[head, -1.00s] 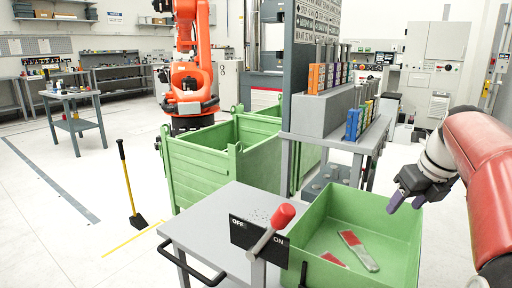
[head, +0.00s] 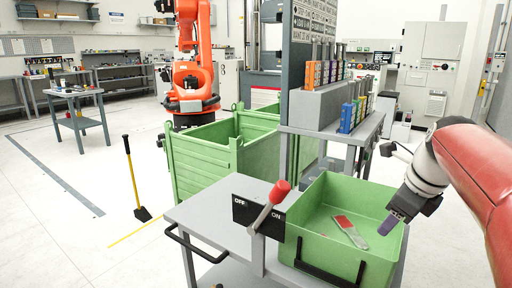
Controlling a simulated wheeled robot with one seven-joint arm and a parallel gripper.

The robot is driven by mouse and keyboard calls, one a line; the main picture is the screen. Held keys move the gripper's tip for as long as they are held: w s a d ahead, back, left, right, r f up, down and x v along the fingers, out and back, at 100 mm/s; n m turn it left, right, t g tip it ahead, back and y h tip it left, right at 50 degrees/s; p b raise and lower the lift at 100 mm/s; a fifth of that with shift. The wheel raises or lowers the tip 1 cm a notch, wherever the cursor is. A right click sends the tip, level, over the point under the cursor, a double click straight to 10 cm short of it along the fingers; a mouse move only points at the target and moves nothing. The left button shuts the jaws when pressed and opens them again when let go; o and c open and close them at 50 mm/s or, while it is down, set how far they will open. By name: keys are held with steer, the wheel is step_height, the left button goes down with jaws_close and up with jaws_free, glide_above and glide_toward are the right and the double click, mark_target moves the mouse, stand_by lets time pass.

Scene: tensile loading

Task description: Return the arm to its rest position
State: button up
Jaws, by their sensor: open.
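My gripper (head: 396,217) is at the right, at the end of my red and white arm (head: 470,165). Its purple fingers point down by the right wall of the green bin (head: 318,190). It is open and I see nothing held in it. I cannot tell whether the fingers are inside the bin or just above its rim. A grey specimen with a red patch (head: 350,230) lies on the bin floor, left of the gripper and apart from it.
The bin stands on a grey cart (head: 205,213) with a red-knobbed lever (head: 279,192) and an OFF/ON plate. Behind is a grey table (head: 340,134) with coloured blocks (head: 348,117). Large green crates (head: 205,160) and an orange robot (head: 188,80) stand further back. Open floor lies left.

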steer(key=s+a+f+n+b, duration=0.1)
steer(key=s+a+f+n, duration=0.5)
steer(key=n, duration=0.7)
steer(key=s+a+f+n+t+b, duration=0.1)
steer(key=s+a+f+n+b, duration=0.1)
steer(key=s+a+f+n, duration=0.5)
steer(key=s+f+n, duration=0.1)
steer(key=s+n, duration=0.3)
steer(key=n, duration=0.3)
steer(key=shift+f+h, duration=0.35)
steer(key=shift+h, duration=0.05)
